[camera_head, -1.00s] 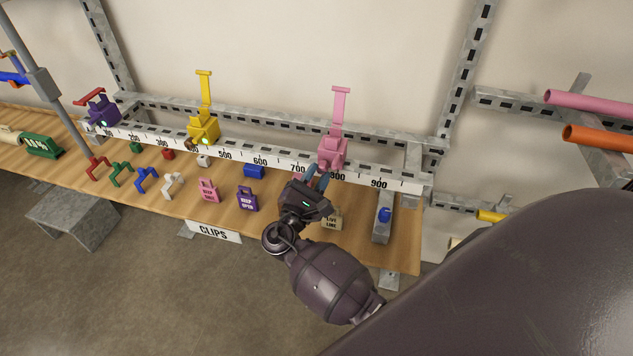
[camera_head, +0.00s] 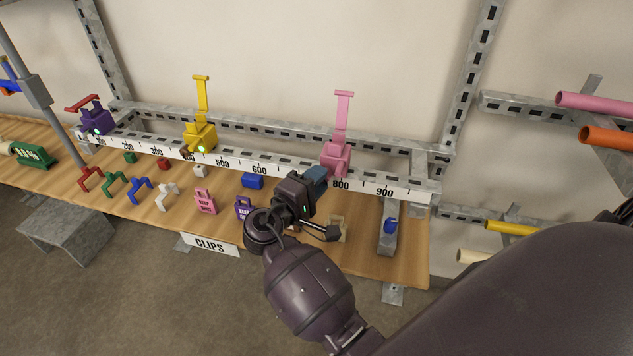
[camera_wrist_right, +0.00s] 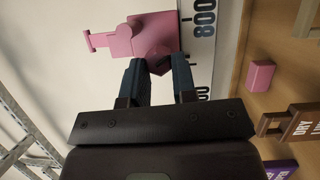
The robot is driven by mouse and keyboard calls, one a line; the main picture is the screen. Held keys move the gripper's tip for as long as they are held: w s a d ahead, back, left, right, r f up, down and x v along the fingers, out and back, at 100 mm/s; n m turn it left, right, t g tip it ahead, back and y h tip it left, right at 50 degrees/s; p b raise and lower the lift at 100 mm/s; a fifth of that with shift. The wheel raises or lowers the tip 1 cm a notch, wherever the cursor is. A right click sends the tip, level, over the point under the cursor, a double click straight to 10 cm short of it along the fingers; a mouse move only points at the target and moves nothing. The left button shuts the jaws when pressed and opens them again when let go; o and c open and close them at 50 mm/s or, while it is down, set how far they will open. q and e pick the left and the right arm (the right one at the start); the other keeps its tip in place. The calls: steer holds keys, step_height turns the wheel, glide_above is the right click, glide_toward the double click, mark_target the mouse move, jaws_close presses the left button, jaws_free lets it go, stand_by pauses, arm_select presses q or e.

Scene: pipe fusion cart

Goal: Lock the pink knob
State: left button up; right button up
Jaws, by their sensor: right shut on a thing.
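The pink clamp (camera_head: 337,160) sits on the rail near the 800 mark, with its flat pink handle (camera_head: 342,115) standing upright. In the right wrist view the clamp body (camera_wrist_right: 150,32) is just beyond my fingertips. My right gripper (camera_head: 318,178) reaches up to the clamp's front, and its fingers (camera_wrist_right: 158,72) are shut on the pink knob (camera_wrist_right: 158,62), a finger on each side. The knob is mostly hidden by the fingers in the head view. My left gripper is not in view.
The yellow clamp (camera_head: 200,137) and purple clamp (camera_head: 96,121) sit farther left on the rail. Several clips, blocks and tags, such as the pink tag (camera_head: 205,201), lie on the wooden shelf (camera_head: 330,262). A metal bracket with a blue piece (camera_head: 390,225) stands at the right.

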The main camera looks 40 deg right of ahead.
steer(key=shift+r+m+y, duration=0.15)
steer(key=shift+m+y, duration=0.45)
steer(key=shift+m, duration=0.7)
steer(key=o, duration=0.9)
